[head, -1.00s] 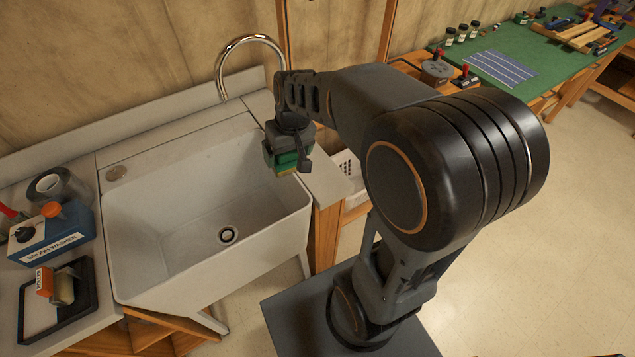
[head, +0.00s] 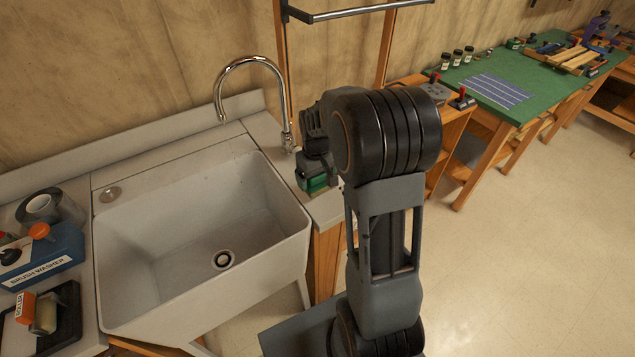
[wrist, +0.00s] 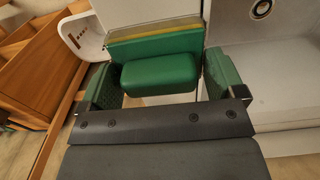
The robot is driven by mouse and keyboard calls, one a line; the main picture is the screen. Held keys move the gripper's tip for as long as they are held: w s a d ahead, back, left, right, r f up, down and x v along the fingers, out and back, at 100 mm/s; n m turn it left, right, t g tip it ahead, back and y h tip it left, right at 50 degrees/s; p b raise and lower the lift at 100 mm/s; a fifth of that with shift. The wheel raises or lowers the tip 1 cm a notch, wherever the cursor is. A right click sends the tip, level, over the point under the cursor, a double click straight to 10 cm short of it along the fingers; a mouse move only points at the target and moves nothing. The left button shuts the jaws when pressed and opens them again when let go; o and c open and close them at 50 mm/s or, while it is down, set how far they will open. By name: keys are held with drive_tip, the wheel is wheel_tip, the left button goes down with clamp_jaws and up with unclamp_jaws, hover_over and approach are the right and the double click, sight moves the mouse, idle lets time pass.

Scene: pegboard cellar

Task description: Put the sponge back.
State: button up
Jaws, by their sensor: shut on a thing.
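The sponge (wrist: 155,45), green with a yellow edge, is between the jaws of my gripper (wrist: 160,85), which is shut on it. A rounded green block also shows between the green finger pads; I cannot tell whether it is part of the sponge. In the head view, my gripper (head: 312,172) points down over the counter at the right of the sink, with the green sponge (head: 318,184) at its lower end. My arm partly hides it. I cannot tell whether the sponge touches the counter.
The white sink (head: 190,220) is empty, with a tall chrome tap (head: 287,105) behind my gripper. A blue brush washer box (head: 40,258) and a roller (head: 43,317) are at left. Right is a green-topped bench (head: 510,115).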

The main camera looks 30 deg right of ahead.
sight(317, 184)
drive_tip(key=shift+w+d+f, duration=0.4)
drive_tip(key=shift+w+f, duration=0.05)
drive_tip(key=shift+f, duration=1.85)
drive_tip(key=shift+f, duration=0.1)
drive_tip(key=shift+f, duration=0.15)
drive_tip(key=o, duration=0.6)
